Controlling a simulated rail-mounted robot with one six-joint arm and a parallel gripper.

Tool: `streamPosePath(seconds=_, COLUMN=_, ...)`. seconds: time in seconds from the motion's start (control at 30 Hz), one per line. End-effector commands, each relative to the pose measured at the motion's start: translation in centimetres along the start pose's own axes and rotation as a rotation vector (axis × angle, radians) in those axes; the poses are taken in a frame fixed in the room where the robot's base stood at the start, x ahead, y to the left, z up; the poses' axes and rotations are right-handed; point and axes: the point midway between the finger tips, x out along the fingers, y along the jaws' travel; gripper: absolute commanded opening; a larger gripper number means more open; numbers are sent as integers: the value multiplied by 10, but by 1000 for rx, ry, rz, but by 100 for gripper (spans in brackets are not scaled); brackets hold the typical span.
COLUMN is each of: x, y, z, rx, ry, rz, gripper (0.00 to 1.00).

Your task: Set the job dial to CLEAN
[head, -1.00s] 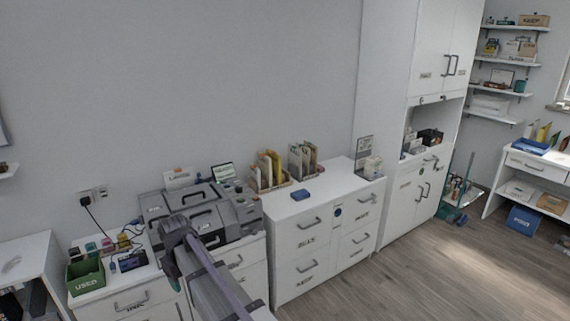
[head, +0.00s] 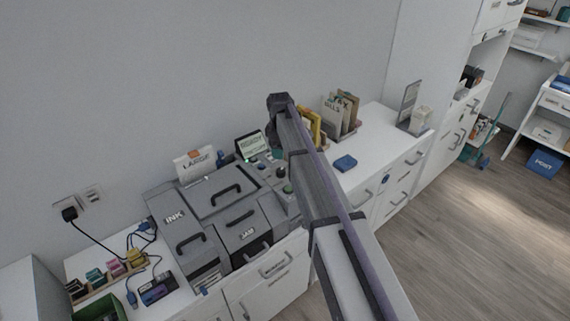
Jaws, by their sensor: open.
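The grey printer-like machine (head: 222,213) stands on the white cabinet left of centre, with INK and JAM labels on its front covers. Its narrow control panel (head: 283,182) is at its right end, with a green button (head: 287,188) and small dark round controls. I cannot tell which control is the job dial or read its setting. My arm crosses from the bottom right up to a dark joint just behind the panel and covers part of the panel's right side. My gripper cannot be made out.
A LARGE sign (head: 195,163) and a small dark display (head: 250,146) stand behind the machine. Cables and a coloured rack (head: 108,275) lie to the left.

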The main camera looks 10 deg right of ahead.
Motion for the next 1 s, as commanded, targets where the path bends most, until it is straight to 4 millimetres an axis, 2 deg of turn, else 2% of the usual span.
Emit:
streamPosePath(seconds=0.17, x=12, y=0, z=0, rx=2, ry=0, rz=0, gripper=65)
streamPosePath(seconds=0.27, x=31, y=0, z=0, rx=2, ry=0, rz=0, gripper=65)
streamPosePath(seconds=0.5, x=88, y=0, z=0, rx=4, ry=0, rz=0, gripper=65)
streamPosePath(seconds=0.6, x=105, y=0, z=0, rx=4, ry=0, rz=0, gripper=65)
streamPosePath(seconds=0.7, x=111, y=0, z=0, rx=4, ry=0, rz=0, gripper=65)
streamPosePath(seconds=0.97, x=108, y=0, z=0, rx=4, ry=0, rz=0, gripper=65)
streamPosePath(seconds=1.0, x=108, y=0, z=0, rx=4, ry=0, rz=0, gripper=61)
